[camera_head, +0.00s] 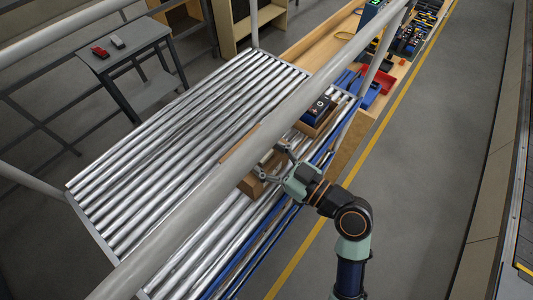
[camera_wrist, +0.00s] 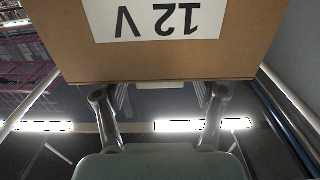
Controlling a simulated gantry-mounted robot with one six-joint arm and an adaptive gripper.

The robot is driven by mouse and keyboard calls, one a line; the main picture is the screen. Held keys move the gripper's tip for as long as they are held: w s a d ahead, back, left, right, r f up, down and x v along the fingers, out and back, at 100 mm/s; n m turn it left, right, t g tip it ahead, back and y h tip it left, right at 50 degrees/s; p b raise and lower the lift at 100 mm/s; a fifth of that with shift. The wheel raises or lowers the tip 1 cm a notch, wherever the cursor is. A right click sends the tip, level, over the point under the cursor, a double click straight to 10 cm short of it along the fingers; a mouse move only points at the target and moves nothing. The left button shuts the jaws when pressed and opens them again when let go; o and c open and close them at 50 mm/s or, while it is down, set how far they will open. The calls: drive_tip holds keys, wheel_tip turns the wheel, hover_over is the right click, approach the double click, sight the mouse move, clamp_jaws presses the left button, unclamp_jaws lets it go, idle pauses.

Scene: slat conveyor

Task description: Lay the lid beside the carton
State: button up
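A brown carton (camera_head: 251,187) stands on the rollers near the middle of the conveyor, partly hidden by a grey rail. A brown cardboard panel (camera_head: 237,151) shows just beyond it; I cannot tell whether this is the lid. My gripper (camera_head: 272,163) is at the carton's right side with its fingers spread apart. In the wrist view, a brown cardboard face (camera_wrist: 85,55) with an upside-down "12 V" label fills the top. Contact is unclear.
A second brown carton (camera_head: 311,127) with a dark battery-like block (camera_head: 318,108) stands farther along the conveyor. The rollers (camera_head: 165,150) to the left are clear. The grey rail (camera_head: 215,160) crosses above them. Red and blue bins (camera_head: 374,80) stand beyond.

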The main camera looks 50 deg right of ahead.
idle(0.3)
drive_tip(key=shift+r+p, duration=0.3)
drive_tip(key=shift+p, duration=0.1)
drive_tip(key=s+b, duration=0.3)
drive_tip(key=s, duration=0.9)
drive_tip(key=shift+a+f, duration=0.15)
drive_tip(key=shift+a, duration=0.15)
